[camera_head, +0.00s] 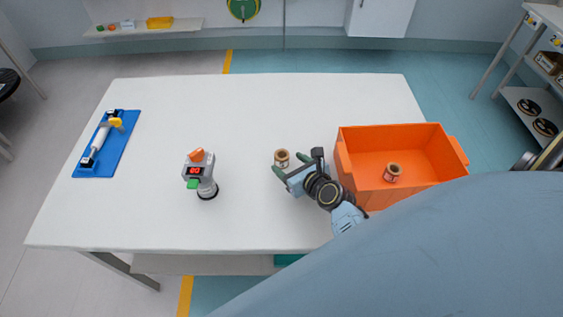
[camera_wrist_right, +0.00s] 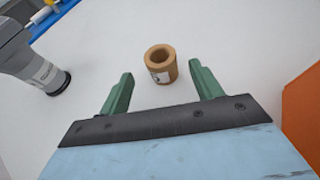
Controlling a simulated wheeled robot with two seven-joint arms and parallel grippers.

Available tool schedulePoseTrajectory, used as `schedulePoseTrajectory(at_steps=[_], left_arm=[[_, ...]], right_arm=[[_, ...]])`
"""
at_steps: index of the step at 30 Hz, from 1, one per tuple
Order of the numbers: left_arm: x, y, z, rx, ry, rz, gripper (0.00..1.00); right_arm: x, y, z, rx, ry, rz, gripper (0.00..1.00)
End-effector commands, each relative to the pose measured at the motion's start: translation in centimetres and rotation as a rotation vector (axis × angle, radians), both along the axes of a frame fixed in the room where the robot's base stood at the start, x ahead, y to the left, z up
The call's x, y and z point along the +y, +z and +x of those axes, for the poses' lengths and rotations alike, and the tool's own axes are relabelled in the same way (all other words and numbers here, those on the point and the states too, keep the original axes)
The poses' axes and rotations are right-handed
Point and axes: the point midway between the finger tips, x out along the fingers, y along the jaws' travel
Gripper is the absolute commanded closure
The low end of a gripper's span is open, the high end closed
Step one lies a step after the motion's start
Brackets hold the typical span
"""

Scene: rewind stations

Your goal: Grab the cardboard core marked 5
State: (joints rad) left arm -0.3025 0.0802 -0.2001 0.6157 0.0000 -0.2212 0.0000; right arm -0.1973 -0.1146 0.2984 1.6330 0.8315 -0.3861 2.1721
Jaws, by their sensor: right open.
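A brown cardboard core (camera_head: 282,158) with a white label stands upright on the white table. In the right wrist view the core (camera_wrist_right: 161,64) stands just beyond the fingertips, roughly centred between them, and its label is too small to read. My right gripper (camera_head: 291,165) is open and empty beside the core; its green fingers (camera_wrist_right: 158,85) point toward it without touching. A second cardboard core (camera_head: 393,172) sits inside the orange crate (camera_head: 440,142); its mark is not readable. My left gripper is not in view.
A grey device with a red display (camera_head: 198,170) stands on the table (camera_head: 240,110), left of the core. A blue board (camera_head: 122,150) with a white roller lies at the far left. The table behind the core is clear.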

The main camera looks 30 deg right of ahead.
Motion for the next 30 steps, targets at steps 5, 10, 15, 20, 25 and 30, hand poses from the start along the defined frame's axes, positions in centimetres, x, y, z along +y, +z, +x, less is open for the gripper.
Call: schedulePoseTrajectory(at_steps=[5,10,15,20,25,30], left_arm=[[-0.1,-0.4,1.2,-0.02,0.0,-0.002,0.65],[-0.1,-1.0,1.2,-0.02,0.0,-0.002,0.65],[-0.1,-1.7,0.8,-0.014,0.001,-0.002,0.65],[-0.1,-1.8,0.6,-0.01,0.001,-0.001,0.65],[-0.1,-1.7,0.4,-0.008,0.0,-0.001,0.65],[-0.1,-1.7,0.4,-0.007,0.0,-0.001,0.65]], right_arm=[[0.0,-0.6,2.0,-0.003,0.001,-0.003,0.35],[-0.1,-1.5,4.2,-0.003,0.002,-0.003,0.35],[-0.2,-2.3,6.2,-0.003,0.0,-0.001,0.35],[-0.1,-2.5,6.6,-0.001,0.001,-0.002,0.35],[-0.1,-2.4,6.6,-0.001,-0.001,-0.001,0.39],[-0.1,-2.4,6.6,-0.001,0.0,-0.001,0.61]])
